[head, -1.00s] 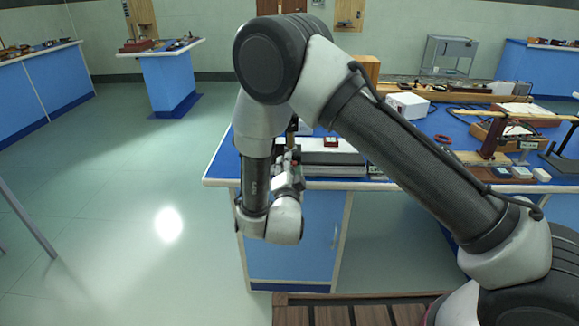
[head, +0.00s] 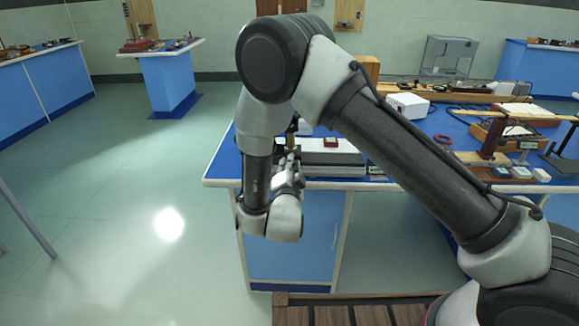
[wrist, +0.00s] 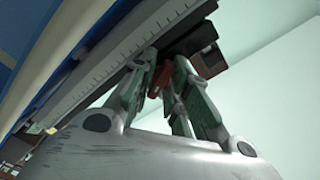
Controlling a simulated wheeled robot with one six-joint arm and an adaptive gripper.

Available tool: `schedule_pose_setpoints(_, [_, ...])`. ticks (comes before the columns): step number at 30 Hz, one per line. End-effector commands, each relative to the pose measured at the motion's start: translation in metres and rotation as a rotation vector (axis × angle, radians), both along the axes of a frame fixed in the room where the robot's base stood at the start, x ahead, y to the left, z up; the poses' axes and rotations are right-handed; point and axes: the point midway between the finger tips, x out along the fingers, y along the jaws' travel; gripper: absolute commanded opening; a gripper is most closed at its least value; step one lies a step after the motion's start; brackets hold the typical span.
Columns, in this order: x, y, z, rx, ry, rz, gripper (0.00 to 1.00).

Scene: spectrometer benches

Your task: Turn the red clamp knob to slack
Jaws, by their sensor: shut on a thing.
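The red clamp knob (wrist: 160,76) shows as a small red piece under the dark clamp block, beside a long grey rail with scale marks (wrist: 95,85). My gripper (wrist: 161,80) reaches up from below, with one green-and-grey finger on each side of the knob, shut on it. The fingers cover much of the knob, so its turn angle cannot be read. In the head view my gripper (head: 291,165) is at the front left corner of the blue bench, partly behind my wrist. The knob cannot be made out there.
The blue bench top (head: 225,165) carries a long grey-white instrument (head: 335,158) with a small red block (head: 331,142) on it. A white box (head: 407,104) and a red ring (head: 442,138) lie further right. Open floor is at left.

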Motion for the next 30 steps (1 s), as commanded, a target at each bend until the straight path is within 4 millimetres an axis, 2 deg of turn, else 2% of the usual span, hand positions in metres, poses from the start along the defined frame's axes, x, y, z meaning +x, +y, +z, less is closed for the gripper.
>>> schedule_pose_setpoints(8, [-0.0004, 0.0, -0.001, -0.169, 0.008, 0.001, 0.0])
schedule_pose_setpoints(30, [-0.0008, -0.0003, -0.0017, -0.867, 0.033, 0.002, 0.0])
